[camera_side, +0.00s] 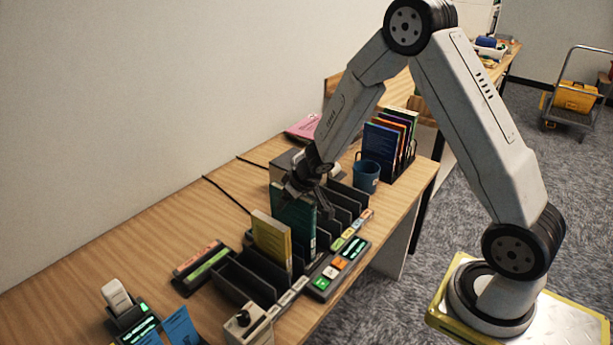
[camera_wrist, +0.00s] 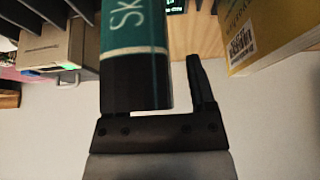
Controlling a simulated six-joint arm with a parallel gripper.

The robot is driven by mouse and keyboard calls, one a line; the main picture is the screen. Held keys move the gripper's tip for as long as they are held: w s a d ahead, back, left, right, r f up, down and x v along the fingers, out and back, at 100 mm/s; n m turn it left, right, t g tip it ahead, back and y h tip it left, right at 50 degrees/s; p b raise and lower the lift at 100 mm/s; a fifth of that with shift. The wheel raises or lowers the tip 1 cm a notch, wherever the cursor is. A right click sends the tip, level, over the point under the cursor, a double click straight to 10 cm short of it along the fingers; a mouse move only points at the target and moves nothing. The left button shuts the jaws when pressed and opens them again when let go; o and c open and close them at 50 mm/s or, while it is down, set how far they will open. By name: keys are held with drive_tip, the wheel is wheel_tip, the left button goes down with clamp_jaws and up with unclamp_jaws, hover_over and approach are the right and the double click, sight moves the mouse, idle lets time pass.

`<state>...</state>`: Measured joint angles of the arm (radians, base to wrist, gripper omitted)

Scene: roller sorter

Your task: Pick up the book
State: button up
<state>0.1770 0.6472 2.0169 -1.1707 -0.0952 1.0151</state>
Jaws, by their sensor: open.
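A teal book (camera_side: 292,212) stands upright in a slot of the dark roller sorter (camera_side: 262,266). My gripper (camera_side: 308,194) is at the top of this book with its jaws open. In the wrist view the teal book (camera_wrist: 135,30), with pale lettering and a dark end, is very close to my gripper (camera_wrist: 152,85). The right finger stands beside the book with a narrow gap between; the left finger is hidden, so I cannot tell if it touches. A yellow book (camera_side: 272,240) stands in the sorter just in front; it shows at the right in the wrist view (camera_wrist: 262,38).
A blue mug (camera_side: 366,175) and a rack of several coloured books (camera_side: 385,140) stand behind on the wooden desk (camera_side: 150,222). A button panel (camera_side: 335,268) lines the sorter's right side. A handheld scanner (camera_side: 117,297) sits at the front left. Bare desk lies to the left.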

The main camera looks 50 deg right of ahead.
idle(0.3)
drive_tip(key=shift+f, duration=0.1)
drive_tip(key=shift+c, duration=0.4)
clamp_jaws()
idle(0.8)
